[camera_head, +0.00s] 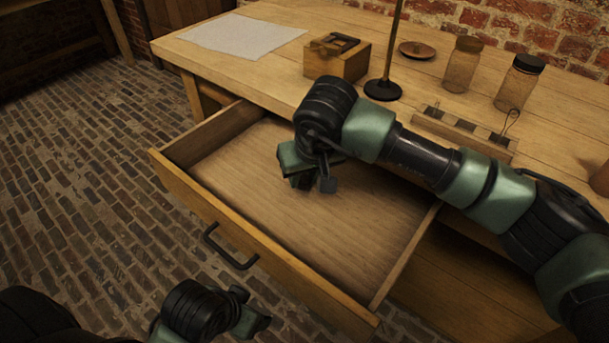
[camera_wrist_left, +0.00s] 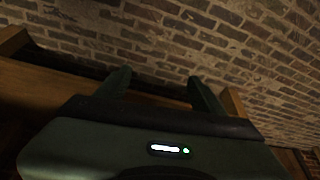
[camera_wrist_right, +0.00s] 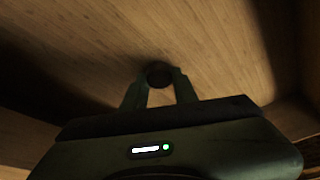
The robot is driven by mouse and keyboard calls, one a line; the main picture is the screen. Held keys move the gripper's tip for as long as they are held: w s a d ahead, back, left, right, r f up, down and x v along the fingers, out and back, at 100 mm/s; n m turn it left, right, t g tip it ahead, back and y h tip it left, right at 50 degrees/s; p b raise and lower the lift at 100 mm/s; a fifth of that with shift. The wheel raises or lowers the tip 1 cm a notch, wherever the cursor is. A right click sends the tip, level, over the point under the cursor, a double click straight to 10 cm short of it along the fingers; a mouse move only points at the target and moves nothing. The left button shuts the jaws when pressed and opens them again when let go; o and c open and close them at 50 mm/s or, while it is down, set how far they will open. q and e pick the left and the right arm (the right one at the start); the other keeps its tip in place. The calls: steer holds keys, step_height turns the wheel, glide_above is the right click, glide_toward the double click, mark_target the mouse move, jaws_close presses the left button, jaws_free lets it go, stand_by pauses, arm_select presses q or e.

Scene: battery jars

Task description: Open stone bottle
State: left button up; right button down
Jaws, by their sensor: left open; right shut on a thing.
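No stone bottle can be made out clearly. My right gripper (camera_head: 308,178) is low inside the open wooden drawer (camera_head: 255,240). In the right wrist view my right gripper (camera_wrist_right: 159,88) is shut on a small dark round thing (camera_wrist_right: 159,72) against the drawer's pale floor. Its shape below the top is hidden, and I cannot tell whether it is a stopper or the end of a bottle. My left gripper (camera_head: 248,318) is at the bottom of the head view, outside the drawer front. In the left wrist view my left gripper (camera_wrist_left: 158,85) is open and empty.
On the tabletop (camera_head: 250,75) are white paper (camera_head: 243,35), a wooden box (camera_head: 337,60), a stand base (camera_head: 382,90), a small dish (camera_head: 417,50), a jar (camera_head: 462,66), a dark-lidded jar (camera_head: 518,85) and a slotted rack (camera_head: 462,130). The drawer's left part is clear.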

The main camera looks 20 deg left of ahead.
mark_target(304, 177)
steer(key=c, duration=1.1)
jaws_free()
arm_select(q)
steer(key=shift+w+d+r+t, duration=0.15)
steer(key=shift+w+t, duration=0.1)
steer(key=shift+w, duration=0.25)
steer(key=shift+w+d+r+t, duration=0.15)
steer(key=shift+w+t, duration=0.1)
steer(key=shift+w, duration=0.2)
steer(key=shift+f, duration=0.1)
arm_select(e)
steer(key=shift+r, duration=0.15)
steer(key=v, duration=0.3)
steer(key=shift+r+p, duration=0.25)
steer(key=shift+p, duration=0.1)
arm_select(q)
steer(key=s, duration=0.1)
steer(key=s+g, duration=0.1)
steer(key=r+p, duration=0.1)
steer(key=shift+s+a, duration=0.4)
arm_select(e)
steer(key=v, duration=0.8)
steer(key=shift+s+r, duration=0.15)
steer(key=shift+s, duration=0.1)
